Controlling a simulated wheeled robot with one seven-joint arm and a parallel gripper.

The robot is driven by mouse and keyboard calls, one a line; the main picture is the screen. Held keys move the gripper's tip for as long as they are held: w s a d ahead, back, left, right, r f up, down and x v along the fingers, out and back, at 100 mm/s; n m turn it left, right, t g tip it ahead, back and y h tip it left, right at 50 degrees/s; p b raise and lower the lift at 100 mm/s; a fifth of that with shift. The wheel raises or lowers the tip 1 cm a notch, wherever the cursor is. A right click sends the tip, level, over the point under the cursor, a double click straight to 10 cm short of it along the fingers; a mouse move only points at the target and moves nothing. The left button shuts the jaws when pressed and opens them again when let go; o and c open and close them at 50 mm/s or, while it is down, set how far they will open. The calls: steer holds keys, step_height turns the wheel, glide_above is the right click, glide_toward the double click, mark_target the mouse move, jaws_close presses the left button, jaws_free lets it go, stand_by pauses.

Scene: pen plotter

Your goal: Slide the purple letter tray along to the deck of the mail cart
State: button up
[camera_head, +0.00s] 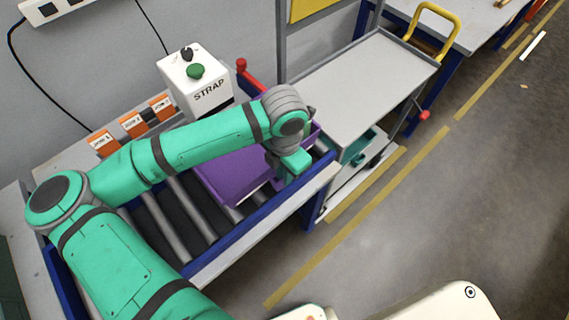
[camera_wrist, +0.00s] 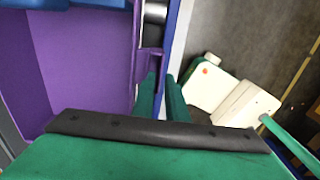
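The purple letter tray (camera_head: 233,173) sits on the roller conveyor in the head view, partly hidden by my arm. In the wrist view its inside and wall (camera_wrist: 85,65) fill the left side, with a purple tab (camera_wrist: 150,62) on its right edge. My gripper (camera_head: 293,170) is over the tray's near right side. Contact cannot be told. The mail cart's grey deck (camera_head: 360,85) lies beyond the conveyor's right end.
The conveyor's blue side rail (camera_head: 240,228) runs along the near side. A white STRAP box (camera_head: 195,80) with a green button stands behind the tray, near a red-ended post (camera_head: 242,66). The cart has a yellow handle (camera_head: 437,22). Open floor (camera_head: 480,170) lies at right.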

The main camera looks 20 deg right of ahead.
step_height(320, 180, down, 3)
steer(key=shift+w+r, duration=0.1)
steer(key=shift+r, duration=0.05)
steer(key=shift+d+f, duration=0.15)
steer(key=shift+f, duration=0.1)
steer(key=shift+a, duration=0.2)
jaws_close()
steer(key=shift+d, duration=0.1)
stand_by(0.6)
stand_by(0.5)
